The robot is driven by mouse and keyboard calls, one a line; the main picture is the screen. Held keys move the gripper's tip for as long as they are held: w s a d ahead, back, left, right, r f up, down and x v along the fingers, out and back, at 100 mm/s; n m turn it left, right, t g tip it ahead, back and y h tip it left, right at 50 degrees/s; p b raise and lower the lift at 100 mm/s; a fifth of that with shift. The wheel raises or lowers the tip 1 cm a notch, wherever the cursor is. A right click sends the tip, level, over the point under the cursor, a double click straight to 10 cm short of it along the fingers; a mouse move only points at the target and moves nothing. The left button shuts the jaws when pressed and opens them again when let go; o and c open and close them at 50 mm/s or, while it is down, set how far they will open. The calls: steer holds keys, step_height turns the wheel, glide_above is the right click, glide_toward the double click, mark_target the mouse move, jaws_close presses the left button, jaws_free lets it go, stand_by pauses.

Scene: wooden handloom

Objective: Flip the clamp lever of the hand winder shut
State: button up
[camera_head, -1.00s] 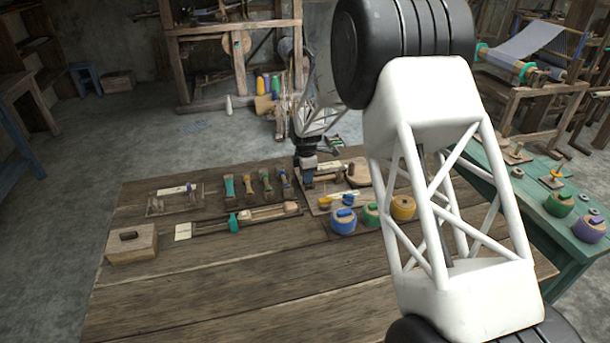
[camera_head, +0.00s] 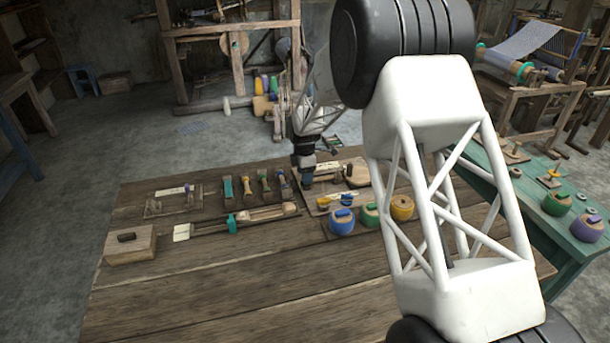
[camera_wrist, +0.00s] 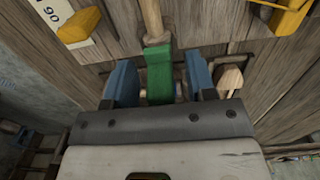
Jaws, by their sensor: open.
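A green-ended lever with a wooden shaft (camera_wrist: 158,72), which looks like the clamp lever, sits between the two blue fingers of my gripper (camera_wrist: 160,80) in the wrist view. My gripper is open, with a narrow gap visible on each side of the green part. In the head view my gripper (camera_head: 307,178) points down over the left part of the winder's board (camera_head: 318,210) at the back of the wooden table. My fingers hide the lever there, so I cannot tell its angle.
Yellow parts flank the lever, one at upper left (camera_wrist: 80,25) and one at upper right (camera_wrist: 288,15). The table's front (camera_head: 220,300) is clear.

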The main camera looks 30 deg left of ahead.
steer(key=shift+r, duration=3.6)
steer(key=c, duration=0.5)
steer(key=shift+s+a+m, duration=0.25)
steer(key=shift+m, duration=0.15)
steer(key=c, duration=0.4)
steer(key=s+a+m, duration=0.1)
steer(key=m, duration=0.1)
steer(key=s+a+m+h, duration=0.1)
steer(key=m, duration=0.1)
steer(key=shift+r+t, duration=0.3)
steer(key=shift+r, duration=0.1)
jaws_close()
steer(key=s+a+r+m+t+h, duration=0.2)
steer(key=s+a+m, duration=0.3)
steer(key=m, duration=0.8)
steer(key=shift+s+a+r+t, duration=0.25)
steer(key=shift+s+r+t, duration=0.05)
steer(key=shift+r, duration=0.1)
